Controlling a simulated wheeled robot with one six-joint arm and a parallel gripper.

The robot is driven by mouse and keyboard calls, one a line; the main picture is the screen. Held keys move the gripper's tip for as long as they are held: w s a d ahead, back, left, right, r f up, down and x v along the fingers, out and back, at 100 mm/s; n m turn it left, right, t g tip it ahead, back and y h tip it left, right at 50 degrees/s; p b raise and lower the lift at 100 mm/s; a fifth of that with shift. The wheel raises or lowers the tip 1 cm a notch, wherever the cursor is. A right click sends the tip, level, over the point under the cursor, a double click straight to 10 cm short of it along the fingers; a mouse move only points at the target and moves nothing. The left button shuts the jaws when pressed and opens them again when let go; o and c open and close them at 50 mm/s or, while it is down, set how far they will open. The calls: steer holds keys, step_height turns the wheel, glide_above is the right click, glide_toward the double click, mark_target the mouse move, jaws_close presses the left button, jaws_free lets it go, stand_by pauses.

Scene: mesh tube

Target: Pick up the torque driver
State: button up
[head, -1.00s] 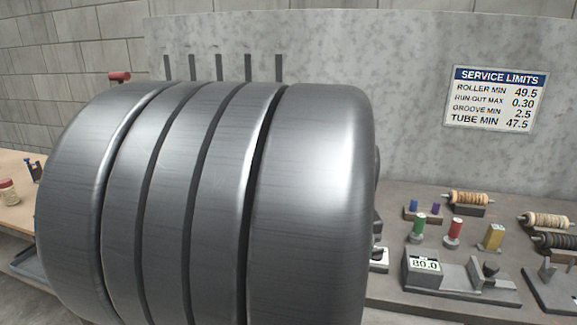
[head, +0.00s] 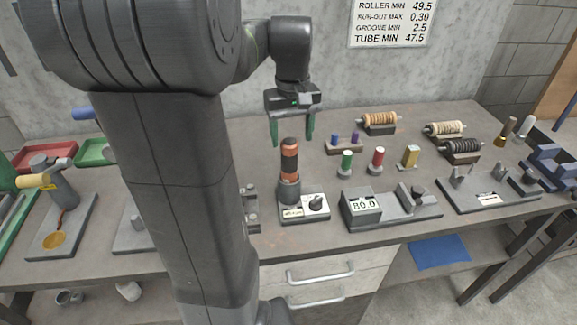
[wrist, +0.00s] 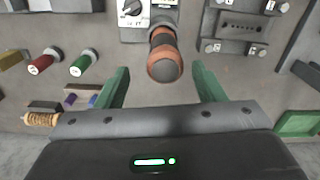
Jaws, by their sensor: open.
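The torque driver (head: 289,162), with an orange-and-black handle, stands upright in a grey holder behind a small white dial unit on the bench. It also shows in the wrist view (wrist: 164,58), seen end-on from above, between the green fingers. My gripper (head: 291,134) is open, its two green fingers pointing down around the level of the handle's top. In the wrist view my gripper (wrist: 162,78) has one finger on each side of the driver's line, with gaps on both sides. I cannot tell whether the fingertips reach past the handle's top.
Green (head: 346,163), red (head: 377,160) and yellow (head: 409,156) pieces stand to the right, before rollers on stands. A gauge reading 80.0 (head: 364,206) sits in front of them. The wall rises behind the bench. My arm hides part of the bench on the left.

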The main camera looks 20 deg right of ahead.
mark_target(289, 152)
steer(key=shift+a+f+p, duration=0.15)
steer(key=shift+f, duration=1.4)
steer(key=shift+a+f+p, duration=0.15)
steer(key=shift+f, duration=1.35)
steer(key=c, duration=1.2)
steer(key=shift+c, duration=0.2)
steer(key=shift+r, duration=0.15)
